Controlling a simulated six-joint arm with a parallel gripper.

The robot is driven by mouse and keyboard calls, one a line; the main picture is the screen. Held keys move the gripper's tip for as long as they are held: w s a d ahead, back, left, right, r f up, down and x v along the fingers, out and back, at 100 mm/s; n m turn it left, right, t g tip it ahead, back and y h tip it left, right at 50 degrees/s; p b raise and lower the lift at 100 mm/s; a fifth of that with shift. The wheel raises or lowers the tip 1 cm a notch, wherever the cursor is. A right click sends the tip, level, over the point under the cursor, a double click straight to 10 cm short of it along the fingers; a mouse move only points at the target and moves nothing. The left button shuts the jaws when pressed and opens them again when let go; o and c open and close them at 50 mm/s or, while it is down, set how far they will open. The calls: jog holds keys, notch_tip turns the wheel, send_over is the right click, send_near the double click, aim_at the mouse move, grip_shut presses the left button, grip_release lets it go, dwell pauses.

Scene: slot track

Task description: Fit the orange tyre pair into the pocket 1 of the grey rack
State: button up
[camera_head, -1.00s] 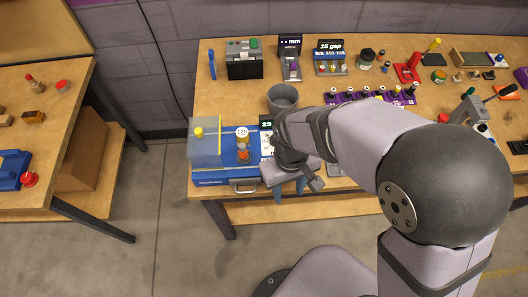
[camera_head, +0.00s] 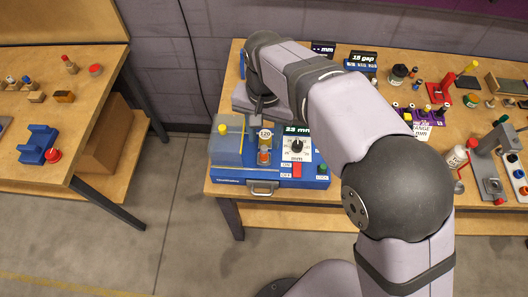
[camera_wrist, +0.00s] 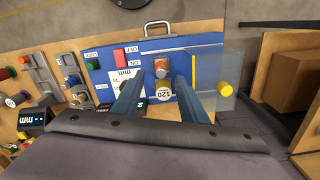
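An orange ring-shaped piece (camera_head: 264,158), which may be the tyre pair, sits on the blue machine below a round tag reading 120 (camera_head: 265,134). I see nothing held. In the head view my wrist is behind the machine and hides the fingertips. I cannot tell which thing is the grey rack; a grey slotted stand (camera_head: 486,166) is at the far right.
The blue machine (camera_head: 228,174) has a dial (camera_head: 297,148), a red switch (camera_head: 297,170), a front handle (camera_head: 263,187) and a translucent block with a yellow knob (camera_head: 222,129). A white cup (camera_head: 456,157) is near the grey stand. A second table (camera_head: 100,125) stands left, across a floor gap.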

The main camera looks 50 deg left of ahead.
aim_at(264, 148)
jog(key=shift+a+f+p, duration=0.1)
jog(key=shift+f+p, duration=1.65)
jog(key=shift+f, duration=1.9)
jog(key=shift+c, duration=0.6)
grip_shut()
